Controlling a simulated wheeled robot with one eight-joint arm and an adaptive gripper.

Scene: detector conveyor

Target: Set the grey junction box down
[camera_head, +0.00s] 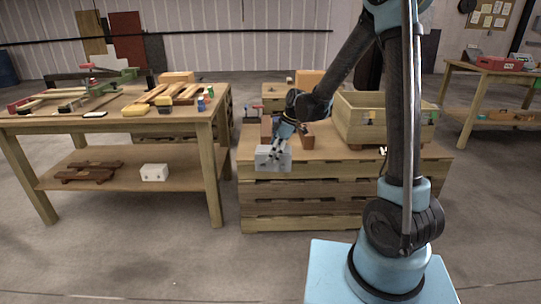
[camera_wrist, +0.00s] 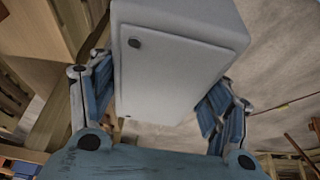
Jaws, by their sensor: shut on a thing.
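The grey junction box (camera_head: 272,159) is held in my gripper (camera_head: 280,146). In the head view it is at the front edge of the wooden crate stand, and I cannot tell whether it touches the top. In the wrist view the box (camera_wrist: 175,60) fills the upper middle, with a lidded face and dark screw spots toward the camera. The fingers of my gripper (camera_wrist: 160,95) are on its left and right sides.
The slatted crate stand (camera_head: 330,193) has a wooden bin (camera_head: 362,128) on its right and brown blocks (camera_head: 307,142) near the gripper. A workbench (camera_head: 60,120) with tools stands left; a white box (camera_head: 154,172) is on its lower shelf. Another table (camera_head: 500,72) is far right.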

